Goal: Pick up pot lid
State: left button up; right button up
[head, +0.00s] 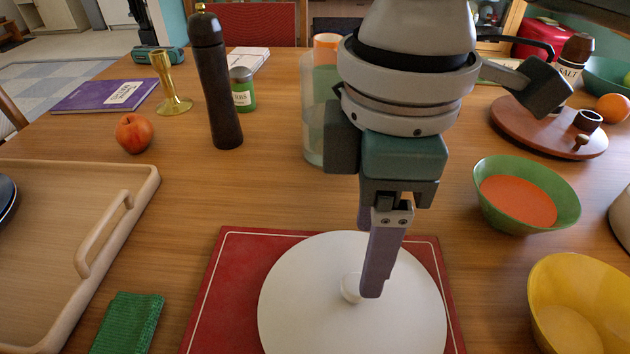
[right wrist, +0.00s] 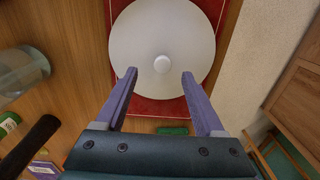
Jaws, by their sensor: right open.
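The pot lid (head: 320,310) is a white disc with a small round knob (head: 351,288) at its middle. It lies on a red placemat (head: 222,290) with a pale border line. My right gripper (head: 372,292) is above the lid, fingers pointing down, close to the knob in the head view. In the right wrist view, the gripper (right wrist: 158,78) is open and empty, and the knob (right wrist: 162,64) shows just beyond the gap between the fingertips, on the white lid (right wrist: 135,35). My left gripper is not in view.
A wooden tray (head: 148,190) and a green cloth (head: 128,322) lie left of the mat. A green bowl (head: 490,205) and a yellow bowl (head: 540,300) stand right. A dark pepper mill (head: 215,90) and a clear pitcher (head: 313,130) stand behind.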

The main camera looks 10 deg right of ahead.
aim_at(357, 283)
jog(key=f, duration=0.2)
jog(key=f+b, duration=0.1)
jog(key=f, duration=0.2)
jog(key=shift+s+a+f+b, duration=0.2)
jog(key=shift+a+f+b, duration=0.1)
jog(key=c, duration=0.3)
jog(key=shift+r, duration=0.1)
grip_shut()
dwell(0.7)
